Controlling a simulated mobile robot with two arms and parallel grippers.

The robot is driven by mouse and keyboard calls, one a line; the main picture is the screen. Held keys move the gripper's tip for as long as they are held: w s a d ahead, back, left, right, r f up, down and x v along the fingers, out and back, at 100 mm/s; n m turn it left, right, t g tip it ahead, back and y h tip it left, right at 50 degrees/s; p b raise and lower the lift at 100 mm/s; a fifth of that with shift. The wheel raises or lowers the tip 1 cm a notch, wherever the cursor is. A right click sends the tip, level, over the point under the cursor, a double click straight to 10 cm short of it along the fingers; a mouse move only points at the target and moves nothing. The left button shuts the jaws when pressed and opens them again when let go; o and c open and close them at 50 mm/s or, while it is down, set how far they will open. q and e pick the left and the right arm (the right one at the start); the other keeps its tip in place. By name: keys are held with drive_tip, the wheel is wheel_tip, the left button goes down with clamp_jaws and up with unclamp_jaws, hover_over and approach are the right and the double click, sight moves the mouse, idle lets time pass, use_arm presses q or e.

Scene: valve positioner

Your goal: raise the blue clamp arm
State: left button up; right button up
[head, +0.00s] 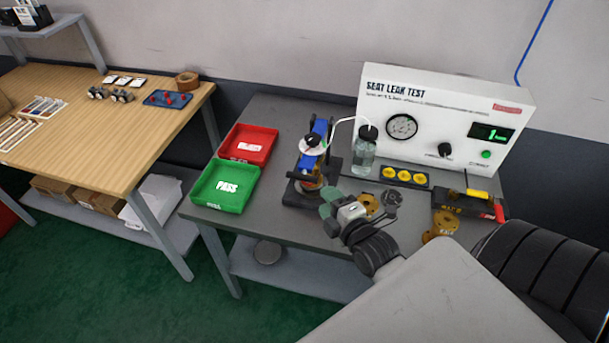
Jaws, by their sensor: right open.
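The blue clamp arm (321,127) is on the test fixture (298,197) on the grey bench, and I see it at the fixture's upper end. A white round disc (311,145) with a dark centre sits in front of it and covers part of it. A brass-coloured part is below the disc, over the dark base. I cannot tell the arm's exact angle. My right gripper (327,210), with green finger pads, is open and empty, just in front and to the right of the fixture base, lower than the blue arm. My left gripper is not in view.
A bottle (364,152) with a white tube stands close right of the fixture. The seat leak test box (440,115) is behind. Green PASS tray (224,187) and red tray (248,144) are left. Yellow caps (403,175) and brass flanges (440,225) lie right.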

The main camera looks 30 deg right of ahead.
sight(306, 180)
drive_tip(key=w, duration=0.3)
drive_tip(key=w+f+p, duration=0.1)
drive_tip(key=w, duration=0.2)
drive_tip(key=w+p, duration=0.1)
drive_tip(key=w, duration=0.2)
drive_tip(key=shift+w+d+f, duration=0.15)
drive_tip(key=shift+w+d, duration=0.15)
drive_tip(key=shift+w+f, duration=0.1)
drive_tip(key=shift+w, duration=0.25)
drive_tip(key=shift+f, duration=0.1)
clamp_jaws()
